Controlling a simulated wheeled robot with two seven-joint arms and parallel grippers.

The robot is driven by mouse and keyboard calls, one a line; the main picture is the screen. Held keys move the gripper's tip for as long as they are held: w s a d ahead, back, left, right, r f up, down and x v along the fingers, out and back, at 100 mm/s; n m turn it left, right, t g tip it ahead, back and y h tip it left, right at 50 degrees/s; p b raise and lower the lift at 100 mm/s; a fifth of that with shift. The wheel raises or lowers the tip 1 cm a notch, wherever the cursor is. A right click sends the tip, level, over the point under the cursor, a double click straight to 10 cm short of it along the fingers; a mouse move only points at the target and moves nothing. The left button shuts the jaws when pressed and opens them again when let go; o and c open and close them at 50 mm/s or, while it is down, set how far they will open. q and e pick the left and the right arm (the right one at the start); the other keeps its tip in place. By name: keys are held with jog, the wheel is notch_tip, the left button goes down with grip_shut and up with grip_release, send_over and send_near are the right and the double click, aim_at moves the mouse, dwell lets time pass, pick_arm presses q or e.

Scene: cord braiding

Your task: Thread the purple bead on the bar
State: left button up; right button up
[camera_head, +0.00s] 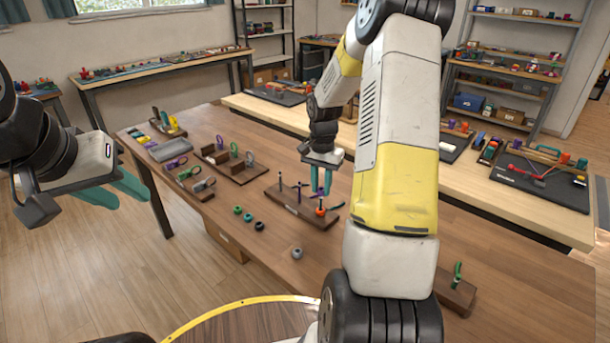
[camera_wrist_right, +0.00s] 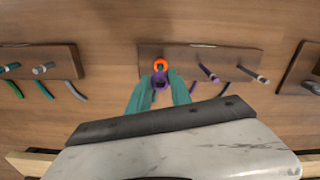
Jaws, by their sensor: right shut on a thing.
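The purple bead (camera_wrist_right: 161,84) is between the teal fingertips of my right gripper (camera_wrist_right: 160,90) in the right wrist view. An orange bead (camera_wrist_right: 160,64) shows just beyond it. In the head view my right gripper (camera_head: 320,183) points down over the wooden board, with the orange bead (camera_head: 320,211) low beneath it. The bar under the purple bead is hidden, so I cannot tell whether the bead is around it. My left gripper (camera_head: 118,189) is open and empty, left of the table, far from the board.
The board (camera_head: 291,209) carries several short upright posts with cords. Wooden racks with cords and tools (camera_head: 236,165) stand further back. A small block with a green piece (camera_head: 456,283) is at right.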

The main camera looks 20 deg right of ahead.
jog(key=shift+f, duration=1.1)
grip_shut()
dwell(0.3)
jog(key=o, duration=1.1)
grip_release()
jog(key=shift+o, duration=1.4)
jog(key=shift+r, duration=0.1)
jog(key=shift+r, duration=2.95)
